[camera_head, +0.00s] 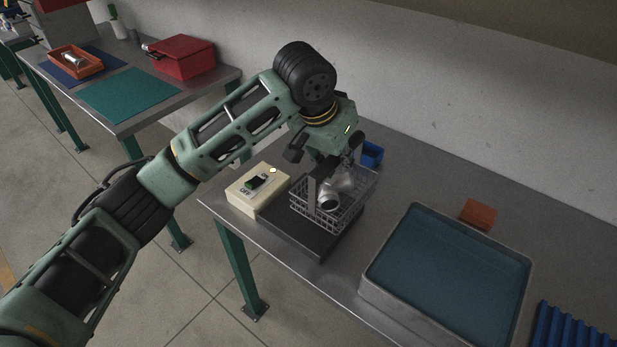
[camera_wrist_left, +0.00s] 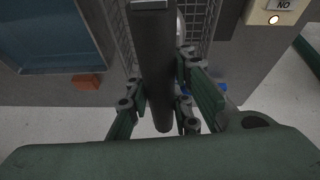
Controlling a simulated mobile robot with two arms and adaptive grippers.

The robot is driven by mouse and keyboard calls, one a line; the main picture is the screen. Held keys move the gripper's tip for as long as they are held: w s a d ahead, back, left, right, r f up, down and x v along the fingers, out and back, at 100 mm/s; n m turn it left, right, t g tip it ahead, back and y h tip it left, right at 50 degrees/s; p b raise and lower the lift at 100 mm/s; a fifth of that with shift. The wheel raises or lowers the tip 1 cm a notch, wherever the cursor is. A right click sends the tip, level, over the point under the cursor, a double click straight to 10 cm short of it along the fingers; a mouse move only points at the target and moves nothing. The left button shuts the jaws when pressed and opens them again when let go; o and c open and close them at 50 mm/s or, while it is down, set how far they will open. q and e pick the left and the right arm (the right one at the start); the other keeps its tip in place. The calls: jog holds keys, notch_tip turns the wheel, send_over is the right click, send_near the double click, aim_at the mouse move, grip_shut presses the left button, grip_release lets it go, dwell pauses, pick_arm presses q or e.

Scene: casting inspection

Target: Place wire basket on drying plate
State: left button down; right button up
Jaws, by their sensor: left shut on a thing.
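The wire basket (camera_head: 349,218) is a grey mesh box with a metal casting (camera_head: 328,203) inside it. It is over the dark drying plate (camera_head: 290,232), next to the switch box; I cannot tell whether it touches the plate. My left gripper (camera_head: 323,172) comes down on the basket from above and is shut on its handle. In the left wrist view the handle is a dark bar (camera_wrist_left: 157,70) between the fingers, and the basket mesh (camera_wrist_left: 196,25) shows on both sides. The right gripper is not in view.
A cream switch box (camera_head: 256,190) with a lit lamp stands left of the plate. A tray of blue liquid (camera_head: 400,220) stands to the right, with an orange block (camera_head: 478,214) behind it. A blue bin (camera_head: 371,154) is behind the basket. Another table (camera_head: 120,125) stands at the back left.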

pick_arm(q)
jog(key=a, duration=0.1)
jog(key=w+a+f, duration=0.1)
jog(key=w+a+f+p, duration=0.1)
jog(key=a, duration=0.1)
jog(key=shift+w+a+f, duration=0.1)
jog(key=shift+w+f, duration=0.15)
jog(key=shift+w+a+f, duration=0.3)
jog(key=shift+a+f, duration=0.1)
jog(key=shift+a, duration=0.05)
notch_tip(320, 180, down, 4)
jog(key=shift+r+p, duration=0.2)
jog(key=shift+p, duration=0.35)
jog(key=shift+f, duration=0.25)
jog(key=c, duration=1.5)
grip_release()
jog(key=shift+f, duration=0.15)
jog(key=shift+c, duration=0.2)
